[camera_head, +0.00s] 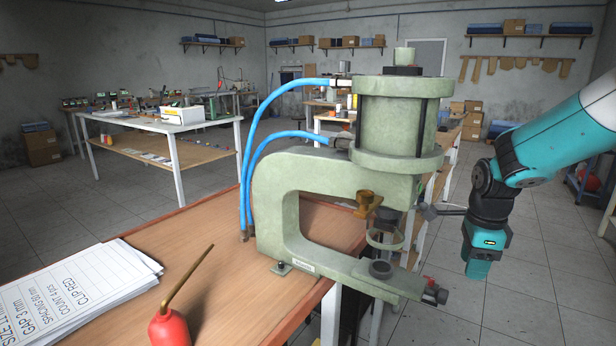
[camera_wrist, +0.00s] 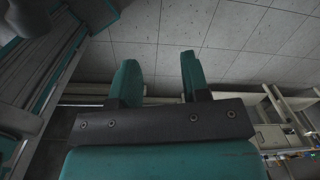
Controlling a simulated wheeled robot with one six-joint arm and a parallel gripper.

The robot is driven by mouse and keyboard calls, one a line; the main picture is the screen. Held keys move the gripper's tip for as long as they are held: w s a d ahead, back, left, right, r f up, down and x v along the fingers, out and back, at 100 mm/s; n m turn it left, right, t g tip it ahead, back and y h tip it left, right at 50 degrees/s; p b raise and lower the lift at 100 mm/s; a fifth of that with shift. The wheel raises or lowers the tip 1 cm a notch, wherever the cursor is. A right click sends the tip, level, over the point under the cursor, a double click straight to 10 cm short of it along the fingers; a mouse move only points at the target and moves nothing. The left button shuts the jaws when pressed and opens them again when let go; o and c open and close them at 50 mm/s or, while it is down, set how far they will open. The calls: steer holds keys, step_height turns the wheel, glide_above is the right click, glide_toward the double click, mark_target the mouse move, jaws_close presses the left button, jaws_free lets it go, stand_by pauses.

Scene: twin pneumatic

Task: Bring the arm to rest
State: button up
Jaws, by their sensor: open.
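My arm comes in from the right in the head view, and its gripper (camera_head: 478,270) hangs down to the right of the green press, apart from it. In the wrist view my gripper (camera_wrist: 160,75) shows two teal fingers spread apart with nothing between them. Its fingers are open and touch nothing. Grey floor tiles show behind the fingers.
A green pneumatic press (camera_head: 295,200) with blue hoses stands on the wooden bench (camera_head: 225,290). Tables and shelves stand behind. The floor (camera_head: 540,270) right of the press is clear.

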steer(key=s+a+r+n+t, duration=0.2)
steer(key=s+a+n, duration=0.1)
steer(key=s+n, duration=1.65)
steer(key=s+a+r+n+g+y+p, duration=0.1)
steer(key=s+a+r+n+y, duration=0.1)
steer(key=s+a+r+n, duration=0.2)
steer(key=s+a+r+n+g+y+p, duration=0.1)
steer(key=s+a+r+n, duration=0.4)
steer(key=a, duration=0.5)
steer(key=shift+a+r+y+p, duration=0.35)
steer(key=shift+r+y, duration=0.25)
steer(key=shift+r, duration=0.25)
